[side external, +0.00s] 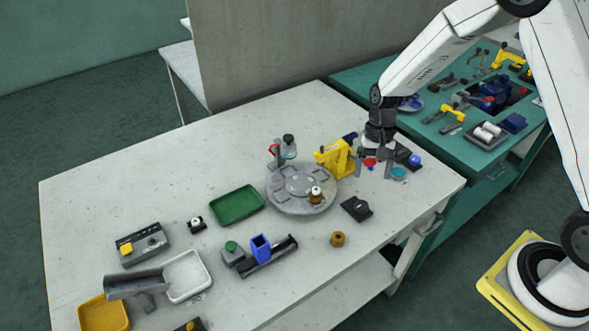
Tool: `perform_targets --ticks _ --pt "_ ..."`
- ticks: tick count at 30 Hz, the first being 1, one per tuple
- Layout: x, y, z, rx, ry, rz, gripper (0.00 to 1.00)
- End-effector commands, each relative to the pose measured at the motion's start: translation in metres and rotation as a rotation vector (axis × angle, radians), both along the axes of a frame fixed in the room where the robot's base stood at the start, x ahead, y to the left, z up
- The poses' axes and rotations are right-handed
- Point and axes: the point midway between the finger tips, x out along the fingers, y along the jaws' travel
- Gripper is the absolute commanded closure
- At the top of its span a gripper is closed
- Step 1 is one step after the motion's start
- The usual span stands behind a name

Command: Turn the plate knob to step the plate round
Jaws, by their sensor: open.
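The round grey plate (281,203) lies flat near the middle right of the white table, with shallow recesses and a raised centre disc. A small brown piece with a white top (315,194) stands on its near right part. A black block with a small round top (356,208) sits just right of the plate; it may be the plate knob, but I cannot tell for sure. My gripper (376,167) points down at the table's right side, behind that block and right of the plate. It is open, with a small red thing (370,162) seen by its fingers.
A yellow fixture (336,158) stands between plate and gripper. A blue ball on a dark block (414,161) and a teal disc (398,173) are right of the gripper. A green tray (237,205) lies left of the plate, a brown ring (338,239) in front.

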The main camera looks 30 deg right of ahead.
Motion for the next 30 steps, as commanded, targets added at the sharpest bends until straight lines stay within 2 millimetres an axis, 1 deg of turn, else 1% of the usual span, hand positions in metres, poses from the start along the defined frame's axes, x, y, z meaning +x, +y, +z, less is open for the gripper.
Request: perform_targets --ticks 1,3,7,10,20,25,30 --pt "0.004 -0.001 -0.008 0.01 0.026 -0.03 0.13" --pt "0.008 -0.002 -0.016 0.023 0.056 -0.065 0.13" --pt "0.014 -0.003 -0.026 0.038 0.094 -0.108 0.13" --pt "0.016 -0.003 -0.03 0.045 0.108 -0.126 0.13" --pt "0.016 -0.002 -0.034 0.047 0.113 -0.13 0.13" --pt "0.012 0.001 -0.044 0.047 0.114 -0.13 0.13" --pt "0.007 0.006 -0.062 0.045 0.114 -0.13 0.13"
